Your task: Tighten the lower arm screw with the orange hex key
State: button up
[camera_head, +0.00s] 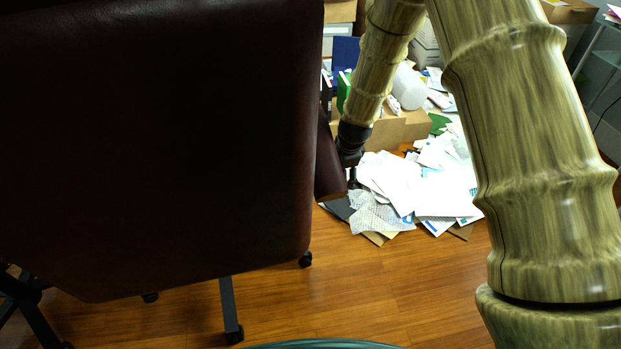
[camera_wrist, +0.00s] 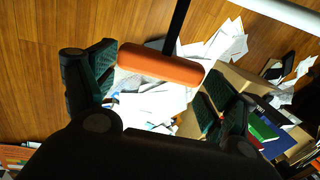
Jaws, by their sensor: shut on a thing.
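The orange hex key (camera_wrist: 160,66) shows in the wrist view as a T-shape, its orange handle lying crosswise between the two green-padded fingers of my gripper (camera_wrist: 158,82). The fingers are shut on the handle's ends. Its black shaft (camera_wrist: 176,28) points away toward the top edge of the picture. In the head view my gripper (camera_head: 350,158) is small and dark, close beside the right edge of the dark brown office chair (camera_head: 150,140). I cannot tell there whether it touches the chair. The lower arm screw cannot be made out in either view.
Loose white papers (camera_head: 430,185) are heaped on the wooden floor (camera_head: 400,275) beyond my gripper. Cardboard boxes (camera_head: 402,130) and folders stand behind them. The chair blocks much of the left side, with its black legs (camera_head: 230,310) below. Bare floor lies at lower middle.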

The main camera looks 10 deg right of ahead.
jog(key=shift+w+a+r+g+p, duration=0.15)
jog(key=shift+g+p, duration=0.5)
jog(key=shift+p, duration=1)
jog(key=shift+w+f+g+p, duration=0.1)
jog(key=shift+g+p, duration=0.55)
jog(key=shift+p, duration=1)
jog(key=shift+w+g+p, duration=0.15)
jog(key=shift+g+p, duration=0.55)
jog(key=shift+p, duration=0.2)
jog(key=shift+r, duration=0.1)
jog(key=shift+c, duration=0.9)
jog(key=shift+w+a+g+h+p, duration=0.15)
jog(key=shift+w+g+h+p, duration=0.2)
jog(key=shift+g, duration=0.35)
jog(key=shift+s, duration=0.1)
jog(key=shift+f+g, duration=0.2)
jog(key=shift+g, duration=0.1)
jog(key=shift+w+f+g, duration=0.2)
jog(key=shift+w+g, duration=0.05)
jog(key=shift+g, duration=0.45)
jog(key=shift+g+b, duration=0.4)
jog(key=shift+b, duration=0.15)
jog(key=shift+w+a+g+b, duration=0.15)
jog(key=shift+g+b, duration=0.2)
jog(key=shift+g, duration=0.25)
